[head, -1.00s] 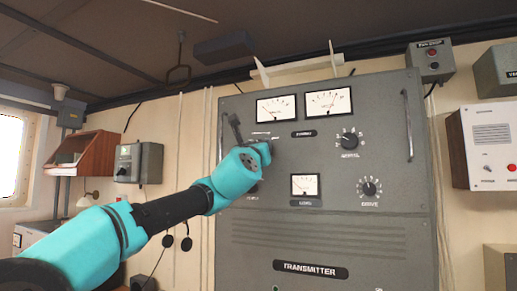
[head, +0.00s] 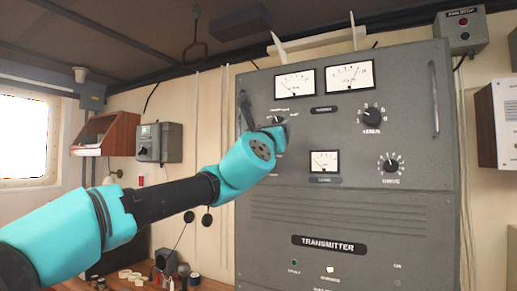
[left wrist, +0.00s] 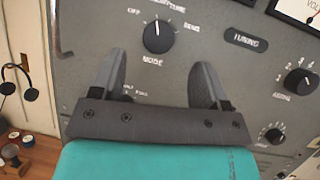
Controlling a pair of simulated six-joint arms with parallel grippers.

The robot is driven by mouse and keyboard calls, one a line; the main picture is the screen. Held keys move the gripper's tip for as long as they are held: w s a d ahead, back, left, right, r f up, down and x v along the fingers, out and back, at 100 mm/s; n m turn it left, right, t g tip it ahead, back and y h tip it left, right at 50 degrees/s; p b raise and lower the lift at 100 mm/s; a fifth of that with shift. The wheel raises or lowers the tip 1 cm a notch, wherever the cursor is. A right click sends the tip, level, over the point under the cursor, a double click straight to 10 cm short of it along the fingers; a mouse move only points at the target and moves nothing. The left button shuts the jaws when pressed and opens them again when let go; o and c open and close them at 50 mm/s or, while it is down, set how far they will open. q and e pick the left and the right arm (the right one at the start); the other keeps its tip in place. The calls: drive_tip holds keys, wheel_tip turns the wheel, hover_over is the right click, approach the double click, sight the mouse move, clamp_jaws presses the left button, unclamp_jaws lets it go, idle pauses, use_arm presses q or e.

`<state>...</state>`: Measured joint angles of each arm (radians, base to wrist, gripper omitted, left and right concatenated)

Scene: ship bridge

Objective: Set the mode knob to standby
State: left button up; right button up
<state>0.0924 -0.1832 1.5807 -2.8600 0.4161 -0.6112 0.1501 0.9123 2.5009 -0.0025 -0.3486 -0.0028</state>
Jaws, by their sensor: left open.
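The mode knob (left wrist: 158,36) is a round black knob with a white pointer line on the grey transmitter panel. In the left wrist view its pointer aims roughly straight up, between OFF at left and SEND at right; the label above is partly cut off. In the head view the knob (head: 279,120) shows just above my left wrist, partly hidden. My left gripper (left wrist: 160,78) is open and empty. Its two fingers stand apart, below the knob in the wrist view, not around it. In the head view one dark finger (head: 246,108) shows near the panel's left handle. My right gripper is not in view.
The transmitter panel (head: 350,215) carries meters, an aerial knob (head: 371,116) and a drive knob (head: 390,163) at right. Metal handles stand out near both side edges. A headset (left wrist: 18,82) hangs at the left. The space before the panel's right half is clear.

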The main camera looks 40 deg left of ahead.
use_arm(q)
drive_tip(key=v, duration=1.1)
drive_tip(key=shift+s+f, duration=0.2)
drive_tip(key=shift+s, duration=0.1)
